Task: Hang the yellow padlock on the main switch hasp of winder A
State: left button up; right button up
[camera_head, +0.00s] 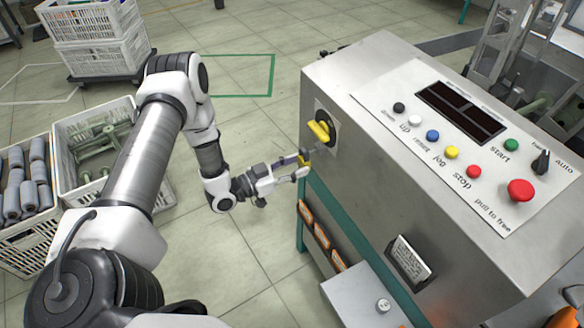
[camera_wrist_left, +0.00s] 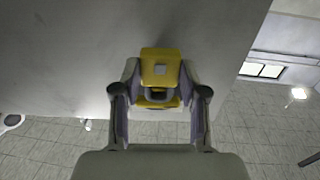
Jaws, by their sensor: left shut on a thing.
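My left gripper (camera_head: 298,168) is in front of the side face of the grey control cabinet, just below the main switch. In the left wrist view its two fingers (camera_wrist_left: 160,80) are shut on the yellow padlock (camera_wrist_left: 160,68). Only a small part of the padlock (camera_head: 304,158) shows in the head view. The main switch has a yellow handle (camera_head: 318,130) on a dark plate. The padlock is close below it; I cannot tell whether they touch. The hasp and the shackle's position are not clear. My right gripper is not in view.
The cabinet top has a panel (camera_head: 420,105) with coloured buttons and a red stop knob (camera_head: 520,190). A card holder (camera_head: 410,262) and a grey shelf (camera_head: 360,296) are lower down. Crates (camera_head: 70,195) stand at left. The floor between is clear.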

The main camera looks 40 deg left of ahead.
pick_arm(q)
jog(key=shift+w+d, duration=0.2)
jog(key=shift+w, duration=0.2)
jog(key=shift+w+d+b, duration=0.35)
jog(key=shift+w+b, duration=0.2)
jog(key=shift+w, duration=0.1)
jog(key=shift+w, duration=0.15)
dwell(0.3)
jog(key=shift+d+f+b, duration=0.1)
jog(key=shift+f+b, duration=0.3)
jog(key=shift+b, duration=0.05)
dwell(0.5)
jog(key=o, duration=1.4)
jog(key=shift+c, duration=0.2)
jog(key=v, duration=1.2)
